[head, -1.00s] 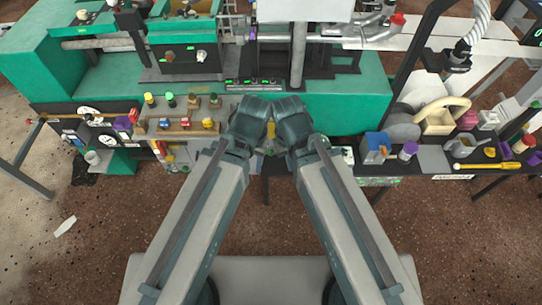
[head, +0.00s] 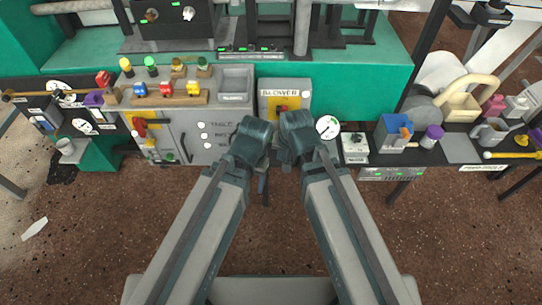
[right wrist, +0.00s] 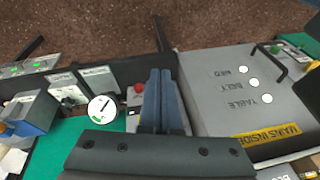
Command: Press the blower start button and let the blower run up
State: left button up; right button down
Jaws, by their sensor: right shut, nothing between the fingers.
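The grey blower box (head: 303,84) stands at the bench's front edge, labelled BLOWER, with a yellow panel and a red part on its face. Its lower face is hidden behind my wrists, and I cannot make out the start button. In the right wrist view, my right gripper (right wrist: 158,75) is shut and empty, its fingers pointing past the bench's front edge. A red button (right wrist: 139,88) shows just left of the fingers; I cannot tell whether it belongs to the blower. My left arm ends beside the right one below the box; its fingers are hidden.
A white round gauge (head: 327,127) is right of the blower box. A grey panel (head: 208,120) with labels and a black handle is to its left. Coloured knobs (head: 151,66) stand behind that panel. A blue container (head: 391,134) stands farther right. Brown floor lies in front.

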aim_at(271, 140)
jog(key=w+f+m+t+y+b, duration=0.1)
jog(key=w+f+m+t+b, duration=0.1)
jog(key=f+b, duration=0.5)
jog(key=w+a+f+m+t+b, duration=0.1)
jog(key=w+f+m+b, duration=0.3)
jog(key=f+b, duration=0.3)
jog(key=w+a+f+m+t+y+b, duration=0.1)
jog(key=w+f+m+t+b, duration=0.1)
jog(key=w+f+b, duration=0.3)
jog(key=shift+w+a+f+m+t+y+b, duration=0.15)
jog(key=shift+f+b, duration=0.4)
jog(key=shift+b, duration=0.6)
jog(key=shift+f+m+t+y+b, duration=0.1)
jog(key=shift+f+b, duration=0.4)
jog(key=shift+b, duration=0.65)
jog(key=shift+w+a+f+m+t+y+b, duration=0.15)
jog(key=shift+f+b, duration=0.4)
jog(key=shift+b, duration=0.6)
jog(key=shift+w, duration=4.4)
jog(key=shift+w, duration=0.4)
